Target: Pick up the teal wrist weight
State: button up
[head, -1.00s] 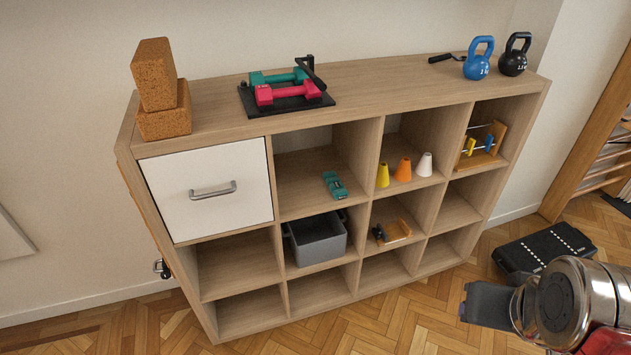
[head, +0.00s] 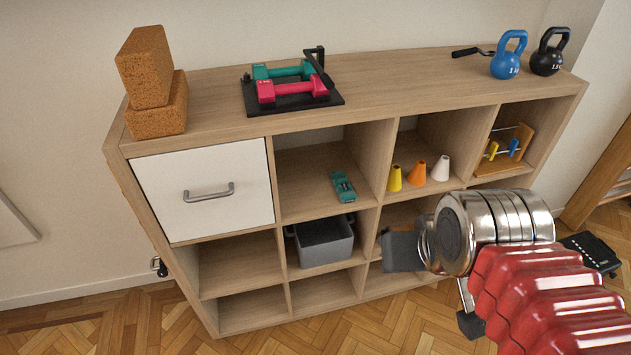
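The teal wrist weight (head: 343,186) lies in an upper-row cubby of the wooden shelf unit (head: 420,84), just right of the white drawer and near the cubby's front. My gripper (head: 398,251) is in front of the shelf, lower right of the wrist weight and clear of it. My arm hides part of the lower right cubbies.
A grey bin (head: 324,243) sits in the cubby below. Yellow, orange and white cones (head: 416,172) stand in the cubby to the right. The white drawer (head: 205,190) is shut. Dumbbells on a black rack (head: 290,88), cork blocks (head: 150,82) and kettlebells (head: 508,57) stand on top.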

aim_at(344, 189)
jog(key=u, duration=0.55)
jog(key=i, duration=0.85)
jog(key=u, duration=0.45)
